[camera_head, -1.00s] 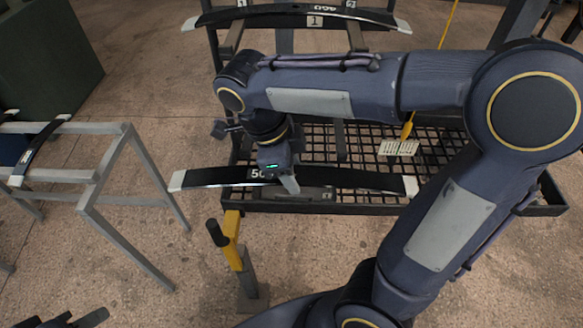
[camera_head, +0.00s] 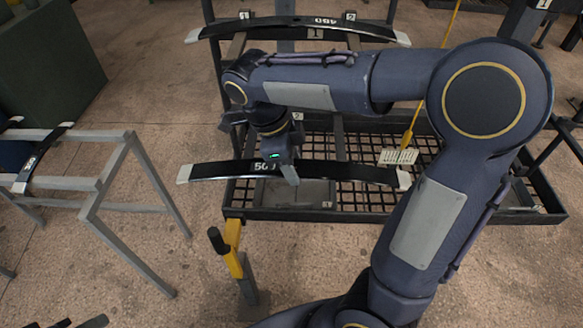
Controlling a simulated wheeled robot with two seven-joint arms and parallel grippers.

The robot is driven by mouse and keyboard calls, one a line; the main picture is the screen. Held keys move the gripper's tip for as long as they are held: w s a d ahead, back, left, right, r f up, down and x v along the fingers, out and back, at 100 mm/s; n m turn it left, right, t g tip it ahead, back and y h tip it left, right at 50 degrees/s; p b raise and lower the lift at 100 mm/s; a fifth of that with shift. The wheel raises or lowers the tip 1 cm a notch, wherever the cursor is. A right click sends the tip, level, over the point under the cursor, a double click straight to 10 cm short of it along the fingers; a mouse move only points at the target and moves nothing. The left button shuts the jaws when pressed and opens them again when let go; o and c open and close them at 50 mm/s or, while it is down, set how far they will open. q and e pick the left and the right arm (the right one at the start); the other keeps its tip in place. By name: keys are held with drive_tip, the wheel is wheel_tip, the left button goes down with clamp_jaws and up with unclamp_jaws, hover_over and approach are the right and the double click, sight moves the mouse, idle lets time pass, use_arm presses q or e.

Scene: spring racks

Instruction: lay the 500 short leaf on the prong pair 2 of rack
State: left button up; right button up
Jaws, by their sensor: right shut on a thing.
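The 500 short leaf (camera_head: 225,170) is a dark, slightly bowed strip with pale ends, lying crosswise in the head view. My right gripper (camera_head: 288,172) is shut on it near its middle, beside the white 500 marking. The leaf is held in front of the rack (camera_head: 235,214), over its mesh tray, apart from the upper prongs. Another leaf (camera_head: 270,24) lies across the top prongs of the rack. A small tag that looks like a 2 (camera_head: 298,116) shows behind my wrist; the prongs there are mostly hidden by my arm. Only tips of my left gripper (camera_head: 76,323) show at the bottom left edge.
A grey metal stand (camera_head: 110,160) at left bears another short leaf (camera_head: 42,160). Floor between stand and rack is clear.

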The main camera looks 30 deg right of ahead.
drive_tip(key=w+d+f, duration=0.3)
drive_tip(key=w+d, duration=0.2)
drive_tip(key=w, duration=0.4)
drive_tip(key=shift+d, duration=0.25)
idle(0.6)
drive_tip(key=shift+f, duration=0.1)
drive_tip(key=o, duration=1.1)
drive_tip(key=shift+o, duration=1)
drive_tip(key=shift+s+f, duration=0.1)
drive_tip(key=shift+f, duration=0.05)
